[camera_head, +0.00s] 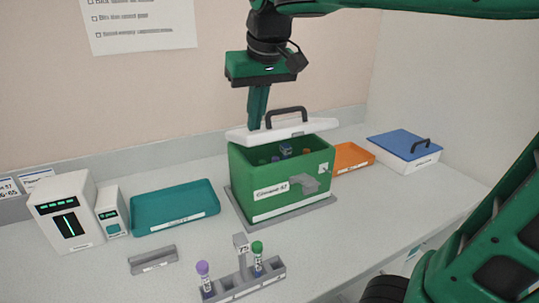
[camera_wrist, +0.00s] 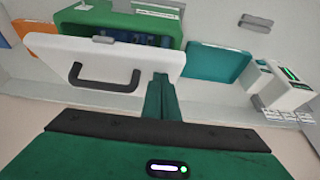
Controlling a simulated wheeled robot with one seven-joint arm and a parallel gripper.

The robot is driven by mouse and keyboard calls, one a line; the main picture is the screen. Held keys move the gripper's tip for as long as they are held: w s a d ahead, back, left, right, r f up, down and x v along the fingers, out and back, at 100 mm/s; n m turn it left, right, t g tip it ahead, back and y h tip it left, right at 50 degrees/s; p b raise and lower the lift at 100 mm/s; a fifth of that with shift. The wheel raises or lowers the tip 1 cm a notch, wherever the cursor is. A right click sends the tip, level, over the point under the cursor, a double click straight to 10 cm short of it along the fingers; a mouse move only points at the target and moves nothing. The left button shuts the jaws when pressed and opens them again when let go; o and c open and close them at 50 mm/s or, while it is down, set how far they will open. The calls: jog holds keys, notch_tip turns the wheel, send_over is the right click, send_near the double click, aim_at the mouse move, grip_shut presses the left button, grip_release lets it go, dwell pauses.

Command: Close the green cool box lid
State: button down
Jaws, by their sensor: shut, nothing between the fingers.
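The green cool box (camera_head: 268,202) stands on the bench in the head view, its inside showing with several small tubes in it. Its white lid (camera_head: 275,135) is open, raised and tilted at the back, with a dark handle (camera_head: 286,113) on its outer face. In the wrist view the lid (camera_wrist: 118,58) shows its outer face and handle (camera_wrist: 104,80), with the green box (camera_wrist: 85,20) beyond. My gripper (camera_head: 254,124) is shut and empty, pointing down at the lid's left end. In the wrist view its fingers (camera_wrist: 160,82) are close beside the lid's edge; I cannot tell whether they touch.
A teal tray (camera_head: 175,206) lies left of the box, with white devices (camera_head: 66,212) beyond. An orange tray (camera_head: 352,157) and a blue-lidded white box (camera_head: 403,152) stand right. A grey tube rack (camera_head: 243,283) is in front. The wall rises close behind.

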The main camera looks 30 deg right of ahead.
aim_at(259, 133)
jog(key=shift+s+f, duration=0.35)
jog(key=shift+f, duration=0.2)
jog(key=shift+s+f, duration=0.3)
jog(key=shift+f, duration=0.3)
jog(key=shift+s+f, duration=0.25)
jog(key=shift+f, duration=0.55)
jog(key=shift+r, duration=4.05)
